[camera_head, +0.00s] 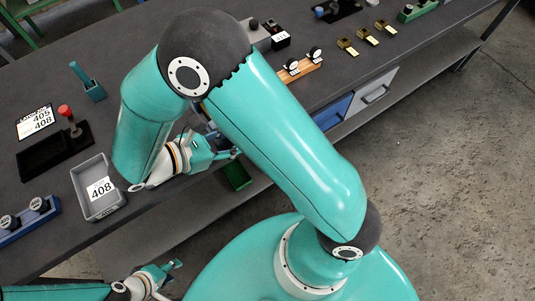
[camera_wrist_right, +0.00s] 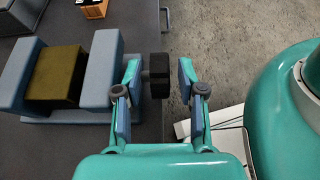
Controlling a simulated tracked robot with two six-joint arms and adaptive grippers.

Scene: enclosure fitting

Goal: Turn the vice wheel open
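In the right wrist view, a vice with blue-grey jaws (camera_wrist_right: 102,68) stands on the dark bench with an olive-brown block (camera_wrist_right: 57,77) between its jaws. Its black wheel (camera_wrist_right: 157,76) sticks out toward the right, past the bench edge. My right gripper (camera_wrist_right: 160,78) is open, with one finger on each side of the wheel and gaps visible. In the head view my right gripper (camera_head: 222,152) is at the bench's front edge; my arm hides most of the vice and wheel. My left gripper (camera_head: 170,278) is low at bottom left, open and empty, away from the bench.
A grey tray labelled 408 (camera_head: 82,206) stands at the bench's front left. Near it are a black base with a red-knobbed lever (camera_head: 68,115), a teal holder (camera_head: 93,92) and a blue rack (camera_head: 22,226).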

